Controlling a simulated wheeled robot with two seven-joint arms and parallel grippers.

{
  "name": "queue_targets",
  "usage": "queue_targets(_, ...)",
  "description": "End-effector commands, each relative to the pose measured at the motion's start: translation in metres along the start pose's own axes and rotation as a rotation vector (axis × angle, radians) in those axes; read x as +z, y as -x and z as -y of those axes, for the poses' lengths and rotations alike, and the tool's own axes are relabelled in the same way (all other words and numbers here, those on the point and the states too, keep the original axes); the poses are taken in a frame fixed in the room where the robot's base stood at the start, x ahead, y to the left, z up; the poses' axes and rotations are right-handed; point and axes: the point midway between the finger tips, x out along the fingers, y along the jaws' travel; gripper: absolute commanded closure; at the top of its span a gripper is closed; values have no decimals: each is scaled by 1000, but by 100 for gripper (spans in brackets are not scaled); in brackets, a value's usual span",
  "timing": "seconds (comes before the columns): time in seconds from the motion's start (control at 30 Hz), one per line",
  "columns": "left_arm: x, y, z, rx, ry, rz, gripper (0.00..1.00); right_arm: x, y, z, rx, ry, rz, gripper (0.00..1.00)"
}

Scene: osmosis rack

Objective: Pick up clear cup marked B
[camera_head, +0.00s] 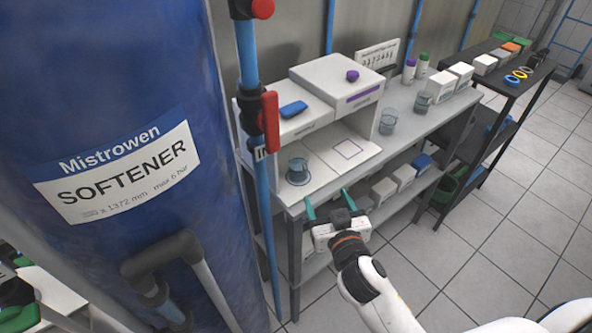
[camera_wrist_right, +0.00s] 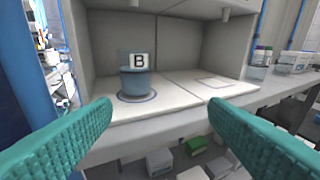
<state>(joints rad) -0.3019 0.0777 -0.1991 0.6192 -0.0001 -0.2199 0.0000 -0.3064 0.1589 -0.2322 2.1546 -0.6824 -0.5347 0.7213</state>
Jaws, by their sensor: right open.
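The clear cup marked B (camera_wrist_right: 136,82) stands upright on a round marked spot on the white bench, inside an open-fronted bay. It looks bluish and its B label faces my right wrist camera. In the head view the cup (camera_head: 298,172) is at the left end of the bench. My right gripper (camera_head: 328,201) is open and empty, its teal fingers pointing at the bench's front edge, in front of the cup and a little to its right. In the wrist view the cup appears between the two fingers, farther back and apart from them. My left gripper does not show in either view.
A blue softener tank (camera_head: 110,130) and a blue pipe with a red valve handle (camera_head: 270,121) stand left of the bench. A white box unit (camera_head: 338,82) forms the bay's top. Two more clear cups (camera_head: 388,121) (camera_head: 421,103) stand farther right. Boxes (camera_head: 383,190) fill the lower shelf.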

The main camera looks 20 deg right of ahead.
Motion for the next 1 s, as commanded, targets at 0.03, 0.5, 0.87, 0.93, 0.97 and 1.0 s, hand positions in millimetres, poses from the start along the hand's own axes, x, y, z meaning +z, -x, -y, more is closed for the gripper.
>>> queue_targets(0.03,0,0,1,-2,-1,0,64,5,-4,-5,21,1,35,31)
queue_targets(0.5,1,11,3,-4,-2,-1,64,32,-51,-29,106,4,153,31)
queue_targets(0.87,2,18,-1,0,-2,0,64,36,-87,-33,105,2,150,31)
queue_targets(0.93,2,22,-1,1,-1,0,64,38,-97,-35,105,3,150,31)
queue_targets(0.97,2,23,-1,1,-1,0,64,39,-102,-36,105,3,150,31)
queue_targets(1.0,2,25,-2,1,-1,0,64,40,-108,-36,105,2,151,31)
